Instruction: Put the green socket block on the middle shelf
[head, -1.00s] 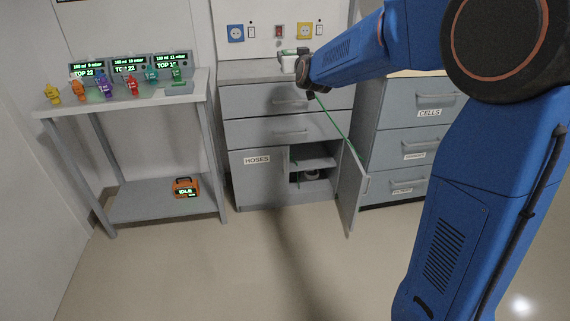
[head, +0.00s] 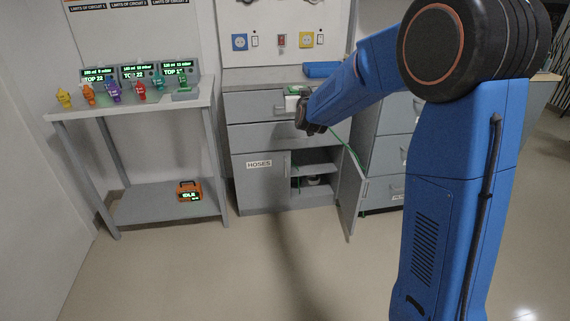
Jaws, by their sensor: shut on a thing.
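A small white block with a green part on top, which looks like the green socket block (head: 292,104), is at the tip of my gripper (head: 301,108). My gripper is shut on it, in front of the upper drawers; the fingers are mostly hidden by the wrist. A thin green cord (head: 345,147) runs from behind the gripper down toward the open door. The lower cabinet under the drawers is open at its right half and shows a shelf (head: 314,168) inside, below and apart from the block. The shelf's inner part is dark.
The open cabinet door (head: 351,198) swings out on the right of the opening. A table (head: 130,108) with several coloured connectors and displays stands left; an orange device (head: 188,191) sits on its lower shelf. A blue object (head: 322,69) lies on the counter. The floor in front is clear.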

